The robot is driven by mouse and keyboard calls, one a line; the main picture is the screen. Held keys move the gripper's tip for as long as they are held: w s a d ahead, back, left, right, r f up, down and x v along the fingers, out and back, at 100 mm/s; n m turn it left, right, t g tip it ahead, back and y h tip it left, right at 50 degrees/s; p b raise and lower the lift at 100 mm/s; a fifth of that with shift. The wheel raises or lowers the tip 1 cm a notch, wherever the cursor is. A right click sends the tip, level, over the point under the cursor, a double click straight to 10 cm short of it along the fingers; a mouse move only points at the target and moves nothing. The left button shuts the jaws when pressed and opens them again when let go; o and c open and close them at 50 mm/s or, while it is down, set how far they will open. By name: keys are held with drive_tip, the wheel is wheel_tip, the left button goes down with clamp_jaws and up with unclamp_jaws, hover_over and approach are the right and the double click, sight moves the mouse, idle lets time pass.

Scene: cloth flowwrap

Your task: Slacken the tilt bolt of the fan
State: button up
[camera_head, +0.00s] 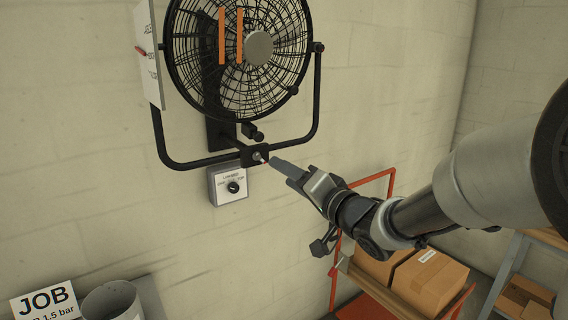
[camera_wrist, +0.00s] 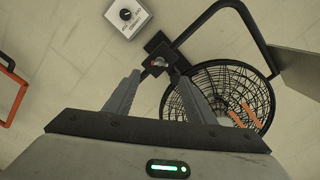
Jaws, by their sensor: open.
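The black wall fan (camera_head: 240,60) hangs in a U-shaped yoke on the wall, with two orange strips in front of its cage. The tilt bolt (camera_head: 257,156) sits on a black block at the bottom of the yoke; it also shows in the wrist view (camera_wrist: 159,61), with a small red part beside it. My gripper (camera_head: 276,162) is just right of the bolt, pointing at it. In the wrist view my gripper (camera_wrist: 158,80) has its two fingers spread apart, with the bolt seen between and just beyond the tips. Whether a finger touches the bolt cannot be told.
A control box with a black knob (camera_head: 233,187) is on the wall below the yoke. A white panel (camera_head: 149,55) stands left of the fan. A red-framed trolley with cardboard boxes (camera_head: 428,281) is at lower right. A JOB sign (camera_head: 45,300) and grey cylinder (camera_head: 112,302) are at lower left.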

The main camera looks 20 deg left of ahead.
sight(262, 159)
drive_tip(key=x, duration=0.9)
drive_tip(key=shift+w+a, duration=0.25)
drive_tip(key=shift+w, duration=0.1)
drive_tip(key=shift+c, duration=0.3)
drive_tip(key=c, duration=1)
